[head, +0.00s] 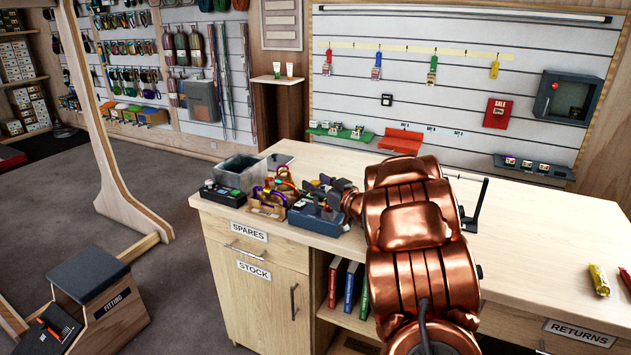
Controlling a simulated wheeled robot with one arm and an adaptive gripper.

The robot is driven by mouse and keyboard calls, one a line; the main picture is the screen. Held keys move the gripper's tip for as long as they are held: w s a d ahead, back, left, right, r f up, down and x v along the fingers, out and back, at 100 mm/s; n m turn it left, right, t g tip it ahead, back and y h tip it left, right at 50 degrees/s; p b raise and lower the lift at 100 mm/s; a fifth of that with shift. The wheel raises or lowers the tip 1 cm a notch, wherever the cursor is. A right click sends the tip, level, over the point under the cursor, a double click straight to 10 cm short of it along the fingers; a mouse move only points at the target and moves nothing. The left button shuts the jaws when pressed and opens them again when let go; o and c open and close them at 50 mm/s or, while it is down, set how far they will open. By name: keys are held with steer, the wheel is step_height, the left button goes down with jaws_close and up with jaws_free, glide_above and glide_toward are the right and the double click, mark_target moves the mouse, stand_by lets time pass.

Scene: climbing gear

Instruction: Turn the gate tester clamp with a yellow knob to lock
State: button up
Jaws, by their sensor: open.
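My copper arm reaches over the counter from the front. My dark gripper (340,192) is at its far end, small in the view, and open. It is right beside a blue-grey boxy device (316,217) near the counter's left front edge, which may be the gate tester. The arm and gripper cover part of this device. I cannot make out the clamp or a yellow knob, and cannot tell whether the gripper touches anything.
The counter (540,225) is mostly clear right of my arm. A yellow item (599,280) lies far right.

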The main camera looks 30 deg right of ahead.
steer(key=shift+w+a, duration=0.1)
steer(key=shift+w, duration=0.3)
jaws_close()
stand_by(0.4)
